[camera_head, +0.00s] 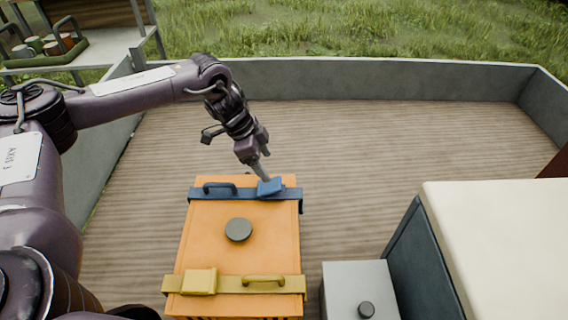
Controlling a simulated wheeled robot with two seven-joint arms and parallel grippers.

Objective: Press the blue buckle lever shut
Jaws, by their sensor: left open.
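An orange crate (205,245) with a flat lid and a round grey knob (238,229) stands on the wooden deck. A blue strap (290,193) crosses its far end, with a blue handle on the left and the blue buckle lever (270,187) right of the middle. The lever looks slightly raised, though its exact angle is hard to tell. My left gripper (264,177) points down at the lever, its fingertips at or just above it; I cannot tell whether they touch. It is open and holds nothing. My right gripper is not in view.
A yellow strap (232,284) with a yellow buckle (199,281) and handle crosses the crate's near end. A grey box (355,285) and a large cream-topped box (500,240) stand to the right. A rack with cups is at upper left. The deck (400,140) behind is clear.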

